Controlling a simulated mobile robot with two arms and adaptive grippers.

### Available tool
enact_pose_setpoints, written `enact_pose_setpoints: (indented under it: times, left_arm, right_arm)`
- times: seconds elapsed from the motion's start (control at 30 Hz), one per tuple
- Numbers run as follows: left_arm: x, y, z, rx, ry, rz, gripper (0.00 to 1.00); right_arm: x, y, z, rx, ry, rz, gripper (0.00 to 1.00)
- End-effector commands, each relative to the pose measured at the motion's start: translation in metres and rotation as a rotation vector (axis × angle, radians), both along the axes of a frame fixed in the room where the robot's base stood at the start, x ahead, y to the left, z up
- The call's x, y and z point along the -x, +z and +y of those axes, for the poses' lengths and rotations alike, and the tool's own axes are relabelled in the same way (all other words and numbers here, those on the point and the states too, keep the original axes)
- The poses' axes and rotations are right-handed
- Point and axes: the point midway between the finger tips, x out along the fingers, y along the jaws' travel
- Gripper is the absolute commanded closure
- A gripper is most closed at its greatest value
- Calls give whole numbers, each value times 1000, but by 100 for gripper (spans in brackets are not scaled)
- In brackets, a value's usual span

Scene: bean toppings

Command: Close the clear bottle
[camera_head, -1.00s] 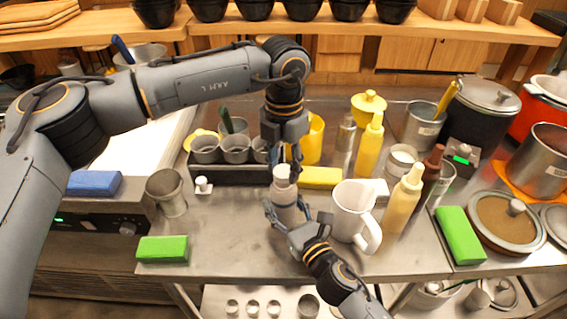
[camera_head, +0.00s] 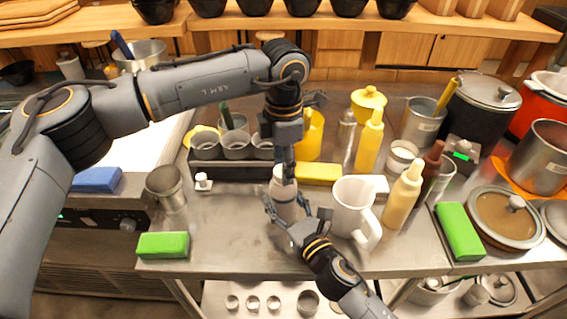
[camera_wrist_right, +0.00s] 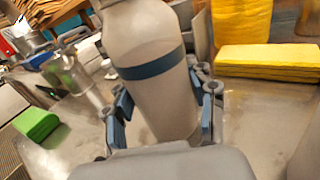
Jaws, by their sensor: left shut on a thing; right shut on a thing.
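The clear bottle (camera_head: 284,203), pale grey-white with a dark blue band, stands upright on the steel counter in the head view. It also fills the middle of the right wrist view (camera_wrist_right: 155,95). My right gripper (camera_head: 284,217) is shut around its body from the front, with blue-padded fingers on both sides. My left gripper (camera_head: 287,172) points straight down from above, shut on the bottle's white cap at its top. The fingers largely hide the cap, so I cannot tell how it sits on the neck.
A white mug (camera_head: 352,212) stands close right of the bottle. A yellow sponge (camera_head: 318,174) and a black rack of metal cups (camera_head: 235,172) lie behind it. Sauce bottles (camera_head: 403,195) stand further right. Counter space is free at front left, beside a green sponge (camera_head: 163,245).

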Motion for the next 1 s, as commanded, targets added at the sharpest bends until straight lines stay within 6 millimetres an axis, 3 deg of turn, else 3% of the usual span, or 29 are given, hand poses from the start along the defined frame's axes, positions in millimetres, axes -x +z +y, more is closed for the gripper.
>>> enact_pose_setpoints:
  times: [1.0]
  left_arm:
    - [0, 0, 1, -1, -1966, -3, 75]
  right_arm:
    - [0, -1, 0, 0, -1, 1, 100]
